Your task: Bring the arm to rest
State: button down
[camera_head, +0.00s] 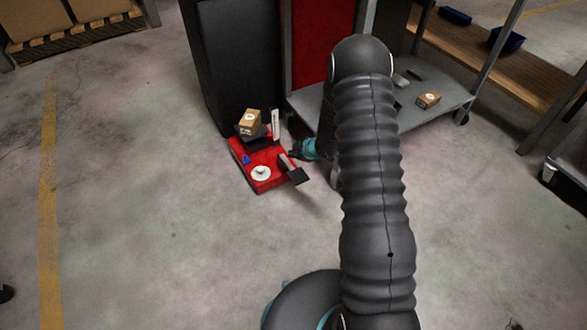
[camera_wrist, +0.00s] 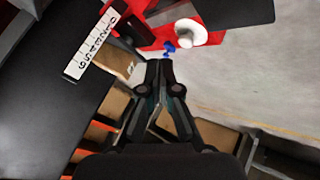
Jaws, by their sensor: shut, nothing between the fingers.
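My gripper (camera_head: 296,154) shows small in the head view, past my dark ribbed arm, at the right side of a red tray-like surface (camera_head: 243,163). In the wrist view my gripper (camera_wrist: 160,66) is shut with its fingertips together and nothing between them. The tips point toward a small blue piece (camera_wrist: 170,46) and a white round part (camera_wrist: 190,32) on the red surface. I cannot tell the exact gap between the tips and the blue piece. My arm reaches forward and down, and hides part of the scene behind it.
A small cardboard box (camera_head: 249,121) sits at the red surface's back. A white numbered strip (camera_wrist: 90,48) lies left of my fingers. A dark cabinet (camera_head: 235,60) stands behind. A grey shelf (camera_head: 448,100) carries another small box (camera_head: 428,100). The floor at left is clear.

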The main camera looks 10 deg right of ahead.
dwell(0.6)
jog(key=s+d+f+m+g+h, duration=0.3)
jog(key=s+d+f+m, duration=0.1)
jog(key=s+d, duration=0.2)
jog(key=s+d+r+m+g+h, duration=0.2)
jog(key=s+d+r+m+h, duration=0.15)
jog(key=s+r, duration=0.3)
jog(key=s+a+r+m+t+p, duration=0.1)
jog(key=s+a+r+m, duration=0.1)
jog(key=s+r, duration=0.7)
jog(key=s+a+r+m+t+y+p, duration=0.1)
jog(key=s+a+r+m, duration=0.2)
jog(key=s+r, duration=0.6)
jog(key=s+a+r+m+t+y+p, duration=0.1)
jog(key=s+a+r, duration=0.3)
jog(key=r, duration=1.9)
jog(key=s+m, duration=0.1)
jog(key=s, duration=0.4)
jog(key=shift+s+a, duration=0.25)
jog(key=shift+a, duration=0.05)
